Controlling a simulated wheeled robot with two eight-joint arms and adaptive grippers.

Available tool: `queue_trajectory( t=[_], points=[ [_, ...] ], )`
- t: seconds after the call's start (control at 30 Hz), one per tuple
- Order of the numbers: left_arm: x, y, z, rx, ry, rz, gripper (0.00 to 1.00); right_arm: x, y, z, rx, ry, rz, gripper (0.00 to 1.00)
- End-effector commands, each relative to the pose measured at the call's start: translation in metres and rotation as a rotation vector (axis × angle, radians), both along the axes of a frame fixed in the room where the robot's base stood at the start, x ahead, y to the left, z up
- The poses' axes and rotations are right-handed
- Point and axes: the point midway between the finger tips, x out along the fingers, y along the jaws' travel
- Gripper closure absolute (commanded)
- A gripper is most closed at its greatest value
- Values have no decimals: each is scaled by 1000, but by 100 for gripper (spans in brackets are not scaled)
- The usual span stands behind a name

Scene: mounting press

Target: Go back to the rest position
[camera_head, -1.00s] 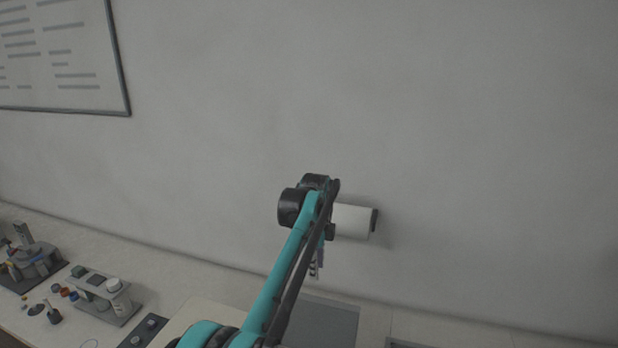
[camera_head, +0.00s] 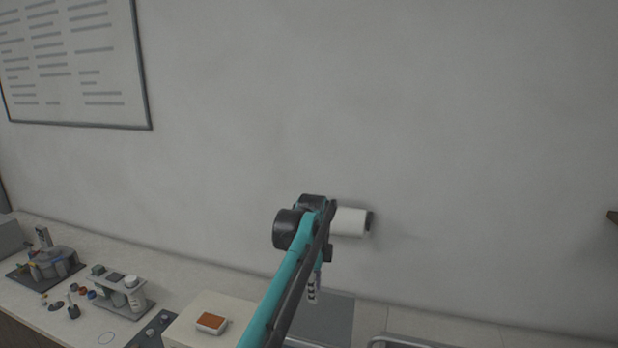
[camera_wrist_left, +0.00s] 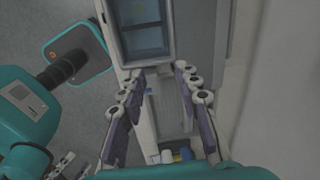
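My left arm is teal and rises from the bottom centre of the head view. My left gripper (camera_head: 314,290) hangs down from the wrist there, in front of a grey panel on the bench, and looks small. In the left wrist view my left gripper (camera_wrist_left: 159,73) has its two fingers spread apart with nothing between them. Beneath it is a pale grey unit (camera_wrist_left: 147,35) with dark blue panels. At the lower left of that view, finger-like parts of what looks like my right gripper (camera_wrist_left: 66,165) show beside a teal link; their opening is unclear.
A white roll (camera_head: 349,222) is on the wall behind my left wrist. A beige box (camera_head: 216,306) with an orange-filled dish (camera_head: 212,323) stands left of the arm. A small rack (camera_head: 120,292) and a grey device (camera_head: 46,261) stand further left.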

Motion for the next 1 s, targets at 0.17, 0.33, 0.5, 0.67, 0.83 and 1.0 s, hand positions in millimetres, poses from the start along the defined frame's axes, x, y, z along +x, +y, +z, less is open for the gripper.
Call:
queue_trajectory(
  t=[0.17, 0.33, 0.5, 0.67, 0.83, 1.0],
  points=[
    [-11, 14, 0, -15, -22, 90, 67, 0, 0, -11, 0, 0, 0, 60],
    [-28, 33, -1, -40, -56, 218, 67, 0, 0, -25, 0, 0, 0, 60],
    [-57, 59, -7, -81, -100, 400, 67, 0, 0, -45, 0, 0, 0, 60],
    [-107, 96, -30, -153, -162, 663, 67, 0, 0, -74, 0, 0, 0, 60],
    [-172, 132, -72, -257, -231, 968, 67, 0, 0, -105, 0, 0, 0, 60],
    [-240, 162, -134, -381, -289, 1266, 67, 0, 0, -135, 0, 0, 0, 60]
  ],
)
